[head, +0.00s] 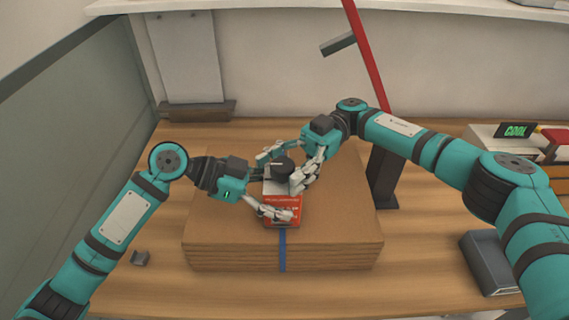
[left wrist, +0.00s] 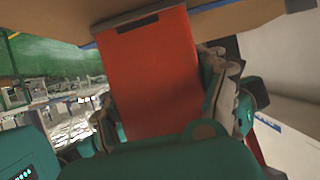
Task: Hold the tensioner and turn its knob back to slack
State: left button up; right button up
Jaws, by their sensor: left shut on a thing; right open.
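The tensioner (head: 281,207) is a red box with a grey top and a round black knob (head: 283,166). It sits on a blue strap (head: 282,252) over a stack of brown boards (head: 225,235). My left gripper (head: 275,205) is shut on the red body. One finger lies across its front; the other is hidden. The left wrist view shows the red body (left wrist: 152,75) between the finger pads. My right gripper (head: 282,170) is open at the knob, with fingers on either side. I cannot tell whether they touch it.
A grey box (head: 490,264) lies at the right. A red bar (head: 366,55) rises behind my right arm. A device with a green "COOL" display (head: 516,130) stands at the back right.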

pick_arm(q)
jog(key=shift+r, duration=0.15)
pick_arm(e)
jog(key=shift+y, duration=0.3)
